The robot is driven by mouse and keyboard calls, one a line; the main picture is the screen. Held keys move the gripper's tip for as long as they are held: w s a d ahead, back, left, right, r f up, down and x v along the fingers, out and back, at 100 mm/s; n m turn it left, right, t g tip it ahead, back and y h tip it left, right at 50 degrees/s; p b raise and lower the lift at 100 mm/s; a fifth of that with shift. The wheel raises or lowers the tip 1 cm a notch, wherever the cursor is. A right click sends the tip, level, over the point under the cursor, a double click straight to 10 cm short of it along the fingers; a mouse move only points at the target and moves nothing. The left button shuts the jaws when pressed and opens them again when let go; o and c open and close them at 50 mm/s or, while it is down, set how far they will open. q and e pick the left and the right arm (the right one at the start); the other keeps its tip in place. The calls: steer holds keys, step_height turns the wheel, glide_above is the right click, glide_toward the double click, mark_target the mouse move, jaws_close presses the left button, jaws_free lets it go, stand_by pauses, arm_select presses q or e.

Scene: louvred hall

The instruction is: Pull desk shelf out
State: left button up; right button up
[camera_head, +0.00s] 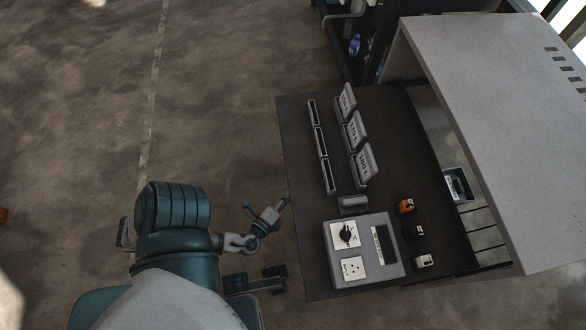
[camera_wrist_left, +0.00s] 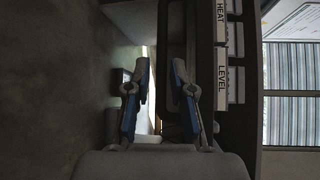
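The desk shelf (camera_head: 300,130) is a dark flat panel that sticks out to the left from under the grey desk top (camera_head: 500,110) in the head view. My left gripper (camera_head: 266,212) is at the shelf's left edge, near its middle. In the left wrist view its two fingers (camera_wrist_left: 162,70) are apart, with a gap between them. A dark upright edge shows in and behind that gap. I cannot tell whether the fingers touch the shelf. My right gripper is in neither view.
The shelf carries a grey control box (camera_head: 365,270) with a knob, slotted strips (camera_head: 321,145), labelled upright plates (camera_head: 354,130) and small blocks (camera_head: 406,206). A dark rack (camera_head: 350,60) with a blue bottle (camera_head: 355,45) stands behind. Floor (camera_head: 220,100) left of the shelf is clear.

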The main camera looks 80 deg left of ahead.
arm_select(q)
steer(key=f+v, duration=0.1)
steer(key=v, duration=0.7)
steer(key=shift+r, duration=0.4)
